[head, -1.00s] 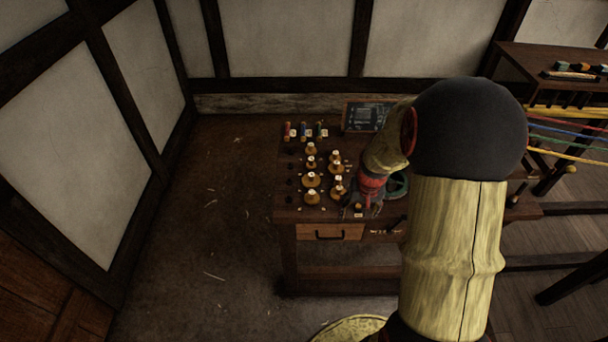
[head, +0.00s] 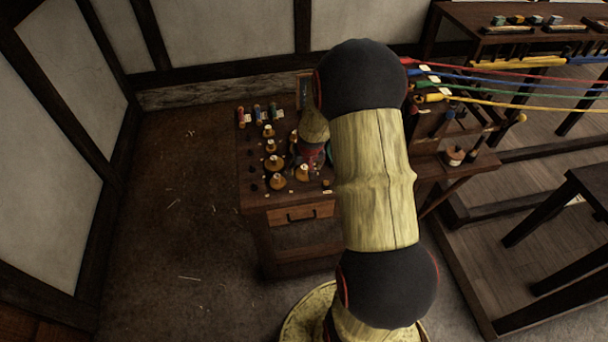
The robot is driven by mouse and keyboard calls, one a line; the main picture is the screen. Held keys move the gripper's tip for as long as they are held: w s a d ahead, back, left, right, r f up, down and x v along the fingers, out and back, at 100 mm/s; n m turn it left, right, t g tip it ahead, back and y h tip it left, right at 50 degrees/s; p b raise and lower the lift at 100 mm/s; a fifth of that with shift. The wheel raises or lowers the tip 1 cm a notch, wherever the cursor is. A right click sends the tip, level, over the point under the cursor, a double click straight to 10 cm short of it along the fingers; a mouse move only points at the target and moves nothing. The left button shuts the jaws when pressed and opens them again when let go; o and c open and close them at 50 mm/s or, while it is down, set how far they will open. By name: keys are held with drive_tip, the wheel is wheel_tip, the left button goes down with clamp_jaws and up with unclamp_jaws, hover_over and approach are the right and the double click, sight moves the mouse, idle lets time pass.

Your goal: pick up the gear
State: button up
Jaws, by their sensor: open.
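My gripper (head: 310,171) is open over the right part of the small wooden table, pointing down among small objects. It is small and partly dark in the head view, and I see nothing held in it. I cannot make out a gear for certain. A green rounded thing (head: 329,150) shows as a sliver just right of my gripper, mostly hidden behind my arm. Whether it is the gear I cannot tell.
Several brass-coloured pieces with pale tops (head: 277,181) stand in rows left of my gripper. Coloured spools (head: 257,112) stand behind them. A dark framed board (head: 304,90) stands at the table's back. Coloured ropes (head: 480,86) stretch at right.

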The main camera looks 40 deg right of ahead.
drive_tip(key=shift+x, duration=0.8)
drive_tip(key=shift+r, duration=0.1)
drive_tip(key=shift+c, duration=0.5)
drive_tip(key=c, duration=1)
